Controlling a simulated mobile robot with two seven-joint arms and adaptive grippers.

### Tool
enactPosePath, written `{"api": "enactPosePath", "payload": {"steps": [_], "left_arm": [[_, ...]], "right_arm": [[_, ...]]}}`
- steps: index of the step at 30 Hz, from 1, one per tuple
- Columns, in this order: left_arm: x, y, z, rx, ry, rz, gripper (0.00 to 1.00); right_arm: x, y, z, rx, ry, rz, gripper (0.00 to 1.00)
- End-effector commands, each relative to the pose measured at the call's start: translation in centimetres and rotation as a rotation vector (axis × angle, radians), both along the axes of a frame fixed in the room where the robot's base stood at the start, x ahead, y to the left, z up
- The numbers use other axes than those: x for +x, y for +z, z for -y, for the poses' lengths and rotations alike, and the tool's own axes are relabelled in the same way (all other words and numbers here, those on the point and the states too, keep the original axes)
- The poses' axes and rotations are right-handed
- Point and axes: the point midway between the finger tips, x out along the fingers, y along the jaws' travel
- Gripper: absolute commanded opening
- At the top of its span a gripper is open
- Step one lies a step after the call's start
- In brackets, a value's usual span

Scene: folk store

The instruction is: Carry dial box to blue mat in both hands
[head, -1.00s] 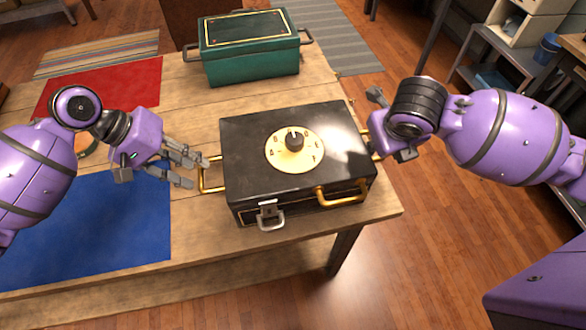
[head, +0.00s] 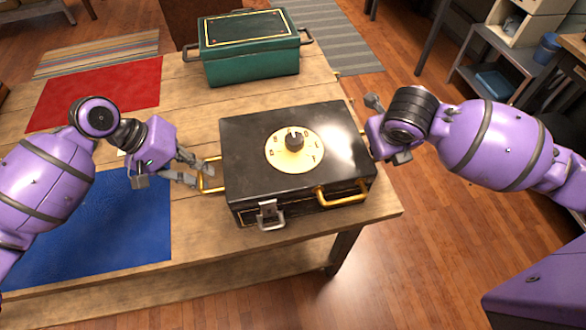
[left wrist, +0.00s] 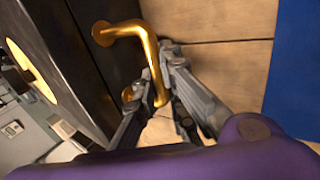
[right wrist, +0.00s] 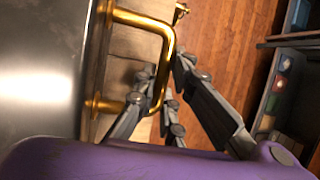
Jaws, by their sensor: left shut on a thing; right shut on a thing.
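The dial box (head: 246,178) is black with a round gold dial on its lid, gold side handles and a front latch. It rests on the wooden table near the right end. My left gripper (head: 206,172) is shut on the left gold handle, which also shows in the left wrist view (left wrist: 150,62). My right gripper (head: 372,146) is at the right side of the box; in the right wrist view its fingers are shut on the right gold handle (right wrist: 166,50). The blue mat (head: 110,235) lies flat on the table left of the box, partly behind my left arm.
A green box (head: 250,62) with side handles stands at the table's back. A red mat (head: 125,88) lies at the back left. Bare wooden table (head: 195,225) lies between box and blue mat. Shelves (head: 500,60) stand at the far right.

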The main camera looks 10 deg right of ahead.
Motion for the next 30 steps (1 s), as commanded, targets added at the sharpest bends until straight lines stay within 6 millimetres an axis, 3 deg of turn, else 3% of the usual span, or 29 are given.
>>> {"api": "enactPosePath", "payload": {"steps": [19,23,30], "left_arm": [[0.3,1.0,0.1,-0.003,0.0,0.012,0.0],[0.6,2.8,0.1,-0.003,0.0,0.031,0.0],[1.7,8.2,0.1,-0.003,0.0,0.092,0.0]], "right_arm": [[0.3,1.0,-0.1,0.001,0.006,0.012,0.0],[0.6,2.7,-0.1,0.001,0.006,0.031,0.0],[1.6,8.1,-0.2,0.001,0.007,0.09,0.0]]}}
